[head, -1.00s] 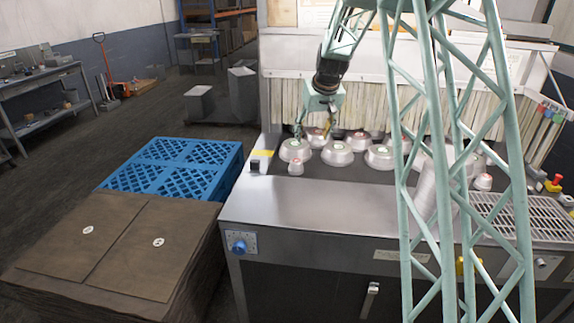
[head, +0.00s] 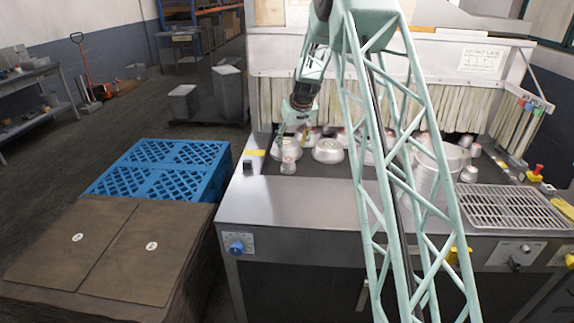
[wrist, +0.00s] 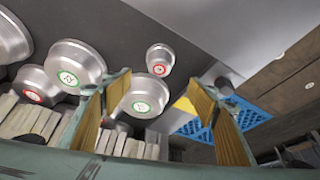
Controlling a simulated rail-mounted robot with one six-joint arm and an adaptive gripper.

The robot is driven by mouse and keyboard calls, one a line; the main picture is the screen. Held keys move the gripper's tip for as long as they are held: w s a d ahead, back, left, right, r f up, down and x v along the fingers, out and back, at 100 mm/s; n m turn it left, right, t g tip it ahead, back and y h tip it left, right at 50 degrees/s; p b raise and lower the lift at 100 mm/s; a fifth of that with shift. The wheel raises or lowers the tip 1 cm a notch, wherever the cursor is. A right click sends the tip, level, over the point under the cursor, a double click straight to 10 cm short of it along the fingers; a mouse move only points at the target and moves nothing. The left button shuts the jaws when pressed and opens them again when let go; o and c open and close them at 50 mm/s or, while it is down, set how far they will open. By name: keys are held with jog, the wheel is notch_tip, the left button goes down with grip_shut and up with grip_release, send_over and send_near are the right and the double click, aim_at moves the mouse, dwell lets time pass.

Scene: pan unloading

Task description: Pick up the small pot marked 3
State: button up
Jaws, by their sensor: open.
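Several upturned metal pots stand on the dark worktop. A small pot with a red mark (wrist: 159,58) shows in the wrist view, and at the front left of the group in the head view (head: 288,167). A larger pot with a green mark (wrist: 146,98) is just behind it. The numbers on the marks are too small to read. My gripper (wrist: 160,84) is open and empty, its yellow-lined fingers spread to either side of the green-marked pot in the picture. In the head view it hangs over the left end of the group (head: 295,130). The small red-marked pot lies beyond the fingertips.
More large pots (wrist: 75,65) stand close by. Another small pot (head: 469,174) is at the right, near a metal grate (head: 510,208). Hanging strips (head: 275,100) line the back. A blue pallet (head: 165,152) stands left of the table. The steel front ledge (head: 290,200) is clear.

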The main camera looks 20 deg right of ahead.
aim_at(289, 159)
jog(key=shift+f, duration=0.15)
jog(key=shift+x, duration=4.15)
jog(key=shift+x, duration=2.65)
jog(key=shift+d, duration=0.1)
jog(key=c, duration=0.9)
